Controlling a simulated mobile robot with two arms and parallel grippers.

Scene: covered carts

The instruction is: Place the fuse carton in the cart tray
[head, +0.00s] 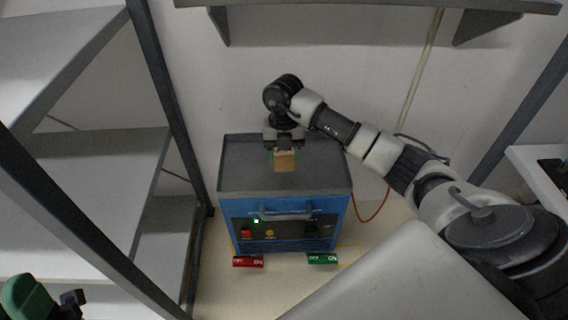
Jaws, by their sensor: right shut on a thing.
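My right gripper (284,150) is shut on a small tan carton (285,161), which I take as the fuse carton. It points down over the dark grey top (240,172) of a blue cart (283,218). I cannot tell whether the carton touches that top or hangs just above it. The top looks flat with a slim edge; whether it is a cover or an open tray is not clear. A dark and green piece at the bottom left corner looks like part of my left gripper (70,300), cut off by the frame.
The cart's front has a grey handle (286,214), a lit green lamp and red and yellow buttons. A red block (248,262) and a green block (323,259) lie on the floor before it. Grey shelving (90,200) stands left; a wall shelf (365,6) hangs above.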

